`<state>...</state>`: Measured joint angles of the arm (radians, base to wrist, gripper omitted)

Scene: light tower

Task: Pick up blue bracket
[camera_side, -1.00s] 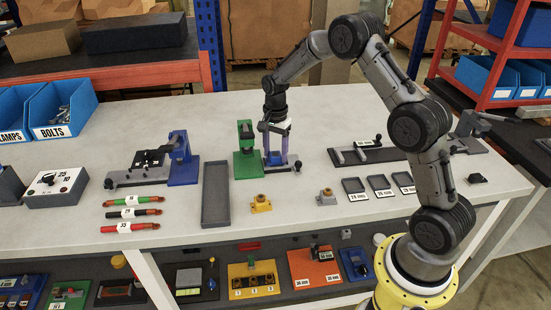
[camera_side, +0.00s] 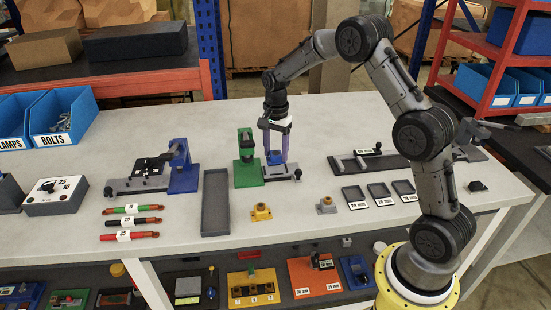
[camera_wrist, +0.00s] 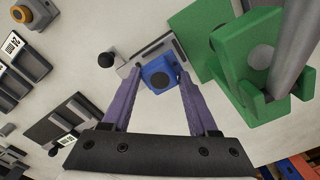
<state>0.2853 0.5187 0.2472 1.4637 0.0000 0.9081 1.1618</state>
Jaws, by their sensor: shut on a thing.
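The blue bracket (camera_side: 275,158) is small and sits at the grey fixture (camera_side: 284,173) on the table, just right of a green stand. In the wrist view the blue bracket (camera_wrist: 159,73) lies between the tips of my two purple fingers, over the grey fixture plate (camera_wrist: 150,52) with its black knob. My gripper (camera_side: 275,155) points down and is shut on the bracket; its tips also show in the wrist view (camera_wrist: 159,82). I cannot tell whether the bracket is clear of the fixture.
The green stand (camera_side: 247,168) rises close beside my gripper on the left. A grey tray (camera_side: 216,203), a blue-ended fixture (camera_side: 183,172) and coloured markers (camera_side: 131,222) lie further left. A yellow block (camera_side: 261,212) sits in front. The table behind is clear.

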